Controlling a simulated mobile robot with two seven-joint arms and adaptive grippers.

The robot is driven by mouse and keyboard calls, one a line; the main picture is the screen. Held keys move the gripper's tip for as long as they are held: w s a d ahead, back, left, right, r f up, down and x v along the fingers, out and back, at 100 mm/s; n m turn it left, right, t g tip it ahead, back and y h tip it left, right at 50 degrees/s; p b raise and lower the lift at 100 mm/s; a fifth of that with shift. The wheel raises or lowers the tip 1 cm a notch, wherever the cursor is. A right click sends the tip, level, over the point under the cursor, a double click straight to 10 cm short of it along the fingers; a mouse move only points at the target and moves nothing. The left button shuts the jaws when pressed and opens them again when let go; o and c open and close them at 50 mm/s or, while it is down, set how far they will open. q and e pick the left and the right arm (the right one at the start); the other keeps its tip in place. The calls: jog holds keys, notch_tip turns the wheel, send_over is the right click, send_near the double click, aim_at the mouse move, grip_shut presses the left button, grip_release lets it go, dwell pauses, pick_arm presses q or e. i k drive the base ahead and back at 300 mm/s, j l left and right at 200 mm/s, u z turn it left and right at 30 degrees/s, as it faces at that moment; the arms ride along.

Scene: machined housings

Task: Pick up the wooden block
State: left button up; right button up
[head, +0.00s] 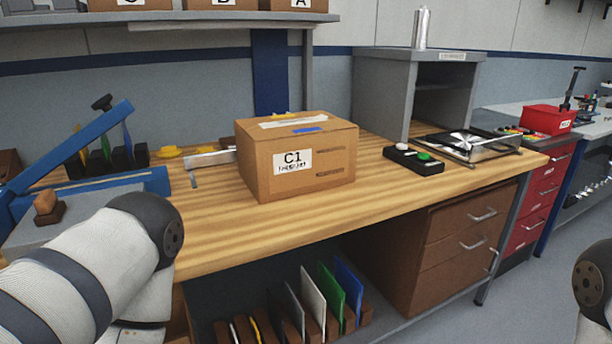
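A small brown wooden piece (47,207) sits on a grey surface at the far left of the head view, just beyond my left arm. It has a rounded upper part on a darker base. It is the only thing on the worktop that looks like a wooden block, but it is too small to be certain. My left arm covers the lower left, and its gripper is out of the picture. Only a joint of my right arm shows at the right edge; its gripper is also out of view.
A blue-armed device (75,150) is at left. A black button box (413,159), a metal tray (470,148) and a grey cabinet (380,95) are at right. The front wooden worktop (225,230) is clear.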

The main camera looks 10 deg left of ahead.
aim_at(50, 212)
jog(key=u, duration=1.85)
